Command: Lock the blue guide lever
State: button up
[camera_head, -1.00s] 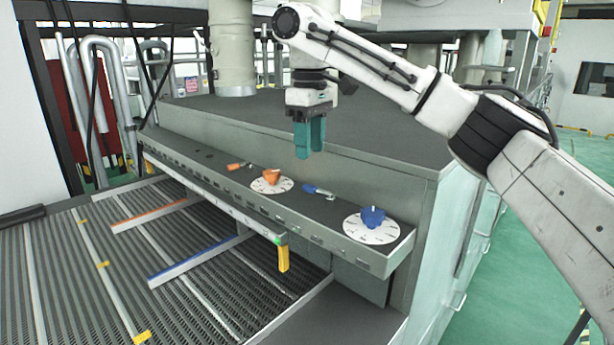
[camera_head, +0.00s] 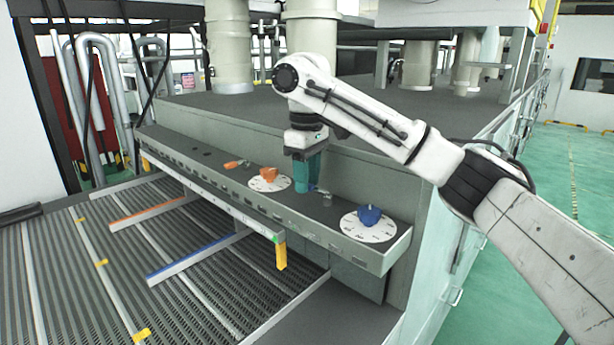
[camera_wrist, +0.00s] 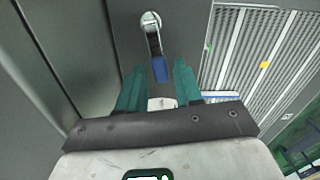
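The blue guide lever is mostly hidden behind my gripper in the head view; only its metal end (camera_head: 325,200) shows. In the wrist view its blue handle (camera_wrist: 160,68) and the pale round pivot (camera_wrist: 150,20) are visible, with the handle pointing toward my gripper. My gripper (camera_head: 305,189) points down over the ledge at the lever. In the wrist view its two teal fingers (camera_wrist: 159,72) are apart, one on each side of the blue handle. I see no clear contact with the handle.
A blue knob (camera_head: 368,214) on a white dial is right of my gripper. An orange knob (camera_head: 268,174) on its dial is left, with an orange lever (camera_head: 233,164) beyond. The ledge wall stands behind. The conveyor, with a blue rail (camera_head: 200,258), lies in front.

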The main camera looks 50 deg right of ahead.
grip_shut()
jog(key=shift+a, duration=0.1)
jog(key=n, duration=0.1)
jog(key=a+n, duration=0.1)
jog(key=shift+s+n, duration=0.2)
jog(key=shift+n, duration=0.2)
jog(key=n, duration=0.1)
jog(key=s+a+n, duration=0.1)
jog(key=n, duration=0.1)
jog(key=shift+a+n, duration=0.1)
jog(key=shift+n, duration=0.2)
jog(key=n, duration=0.1)
jog(key=s+n, duration=0.1)
jog(key=n, duration=0.1)
jog(key=a+n, duration=0.1)
jog(key=shift+s+n, duration=0.25)
jog(key=shift+n, duration=0.05)
jog(key=shift+s+a+r+n, duration=0.1)
jog(key=shift+s+n, duration=0.25)
jog(key=shift+n, duration=0.5)
jog(key=shift+s+a+f+n, duration=0.1)
jog(key=shift+s+n, duration=0.25)
jog(key=shift+n, duration=0.45)
jog(key=shift+s+a+r+n, duration=0.1)
jog(key=shift+s+n, duration=0.25)
jog(key=shift+n, duration=0.5)
